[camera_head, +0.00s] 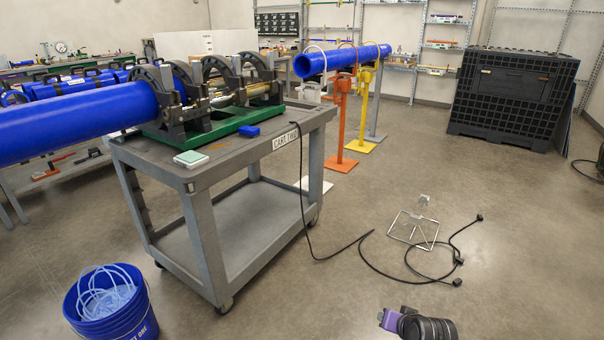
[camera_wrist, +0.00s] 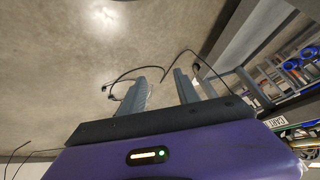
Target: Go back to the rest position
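My gripper (camera_wrist: 160,82) shows in the wrist view with its two grey fingers spread apart and nothing between them. Bare floor and a black cable lie beyond the fingertips. In the head view, a purple and black part of my arm shows at the bottom edge, right of centre. It is over open floor, well to the right of the grey cart (camera_head: 172,158). The fingers cannot be made out in the head view.
The cart carries a green-based pipe fusion machine (camera_head: 205,125) clamping a long blue pipe (camera_head: 70,122). A blue bucket (camera_head: 118,318) stands at the lower left. A black cable (camera_head: 385,272) and wire stand (camera_head: 415,230) occupy the floor. A black crate (camera_head: 510,95) stands at the back right.

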